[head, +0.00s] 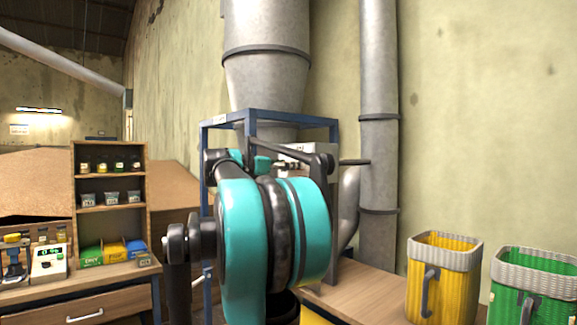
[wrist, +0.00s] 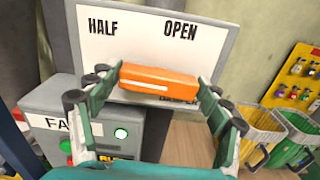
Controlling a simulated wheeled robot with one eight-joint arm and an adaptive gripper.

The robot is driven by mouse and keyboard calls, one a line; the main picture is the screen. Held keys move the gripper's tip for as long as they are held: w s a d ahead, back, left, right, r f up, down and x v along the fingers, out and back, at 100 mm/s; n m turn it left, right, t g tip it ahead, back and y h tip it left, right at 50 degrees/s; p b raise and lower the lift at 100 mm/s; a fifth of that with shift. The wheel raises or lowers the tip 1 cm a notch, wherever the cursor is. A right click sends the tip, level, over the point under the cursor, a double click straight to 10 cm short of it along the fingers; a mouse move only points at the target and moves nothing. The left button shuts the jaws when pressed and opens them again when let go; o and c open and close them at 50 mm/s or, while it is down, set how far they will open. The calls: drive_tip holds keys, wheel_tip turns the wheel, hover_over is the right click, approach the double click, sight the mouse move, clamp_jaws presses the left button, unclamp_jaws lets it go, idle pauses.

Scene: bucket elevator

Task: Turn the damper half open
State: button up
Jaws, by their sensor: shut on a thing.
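The damper's orange handle (wrist: 158,84) shows in the wrist view, lying nearly level across the lower part of a white panel (wrist: 140,45). Black HALF and OPEN labels are printed above it, HALF to the left and OPEN to the right. Lettering below it, apparently DAMPER, is partly covered. My gripper (wrist: 161,77) is shut on the handle, one finger at each end. In the head view my teal and black arm hides the handle and most of the panel box (head: 310,158).
A grey control box (wrist: 95,120) with a lit round button sits below left of the panel. A blue frame (head: 290,117) carries the grey hopper (head: 265,70). Yellow (head: 442,285) and green (head: 533,300) baskets stand at right. A wooden shelf (head: 110,143) stands at left.

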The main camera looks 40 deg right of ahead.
drive_tip(key=shift+s+f+m, duration=0.1)
drive_tip(key=shift+s+m, duration=0.05)
drive_tip(key=shift+m, duration=4.05)
drive_tip(key=o, duration=1.2)
drive_tip(key=shift+c, duration=0.2)
drive_tip(key=shift+a, duration=0.1)
drive_tip(key=s+a, duration=0.1)
drive_tip(key=a, duration=1)
drive_tip(key=shift+a, duration=0.4)
drive_tip(key=shift+f, duration=0.15)
